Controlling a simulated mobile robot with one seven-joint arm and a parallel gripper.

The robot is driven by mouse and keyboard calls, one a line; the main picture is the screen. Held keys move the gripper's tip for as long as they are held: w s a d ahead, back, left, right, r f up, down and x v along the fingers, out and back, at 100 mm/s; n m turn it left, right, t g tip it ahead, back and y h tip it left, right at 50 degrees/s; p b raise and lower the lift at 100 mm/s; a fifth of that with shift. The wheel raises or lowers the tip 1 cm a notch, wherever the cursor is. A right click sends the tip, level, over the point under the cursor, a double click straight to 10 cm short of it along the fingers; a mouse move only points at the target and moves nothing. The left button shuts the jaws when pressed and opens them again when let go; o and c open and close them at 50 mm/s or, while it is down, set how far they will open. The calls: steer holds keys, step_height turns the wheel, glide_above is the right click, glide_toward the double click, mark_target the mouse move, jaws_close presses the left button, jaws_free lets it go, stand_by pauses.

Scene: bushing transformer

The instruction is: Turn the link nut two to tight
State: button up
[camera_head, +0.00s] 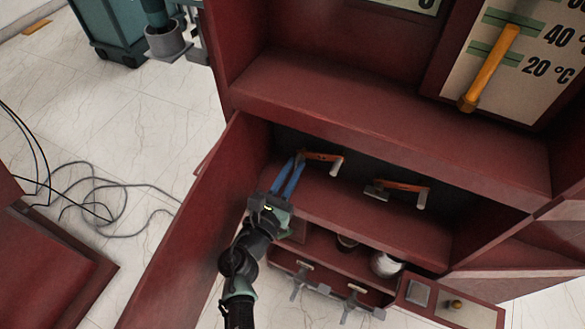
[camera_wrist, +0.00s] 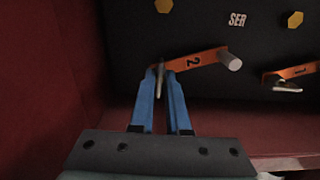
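Link nut two (camera_wrist: 160,81) is a small metal wing nut at the left end of the orange link marked 2 (camera_wrist: 195,61), with a white peg (camera_wrist: 232,62) at the link's right end. My gripper (camera_wrist: 161,72) has blue fingers, drawn close together with the nut's wing between their tips; they look shut on it. In the head view, my gripper (camera_head: 297,159) reaches into the red cabinet from the front left, its tips at the left end of link two (camera_head: 322,157). The nut's thread and contact faces are hidden.
A second orange link, marked 1 (camera_wrist: 297,70), sits to the right with its own nut (camera_wrist: 287,87). The open red door (camera_head: 195,225) stands close on the left of my arm. A drawer (camera_head: 325,280) with tools lies below the cabinet shelf (camera_head: 370,215).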

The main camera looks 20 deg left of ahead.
jaws_close()
steer(key=shift+m+b, duration=0.3)
steer(key=shift+d+f+m+b, duration=0.1)
steer(key=shift+f+m+b, duration=0.1)
steer(key=shift+m+b, duration=0.65)
steer(key=m+b, duration=0.4)
steer(key=m, duration=0.2)
steer(key=shift+d+f+m, duration=0.1)
steer(key=shift+m, duration=0.15)
steer(key=m+b, duration=0.4)
steer(key=m, duration=0.1)
steer(key=shift+f+b, duration=0.1)
steer(key=shift+b, duration=0.2)
steer(key=shift+m+b, duration=1.1)
steer(key=shift+m, duration=0.7)
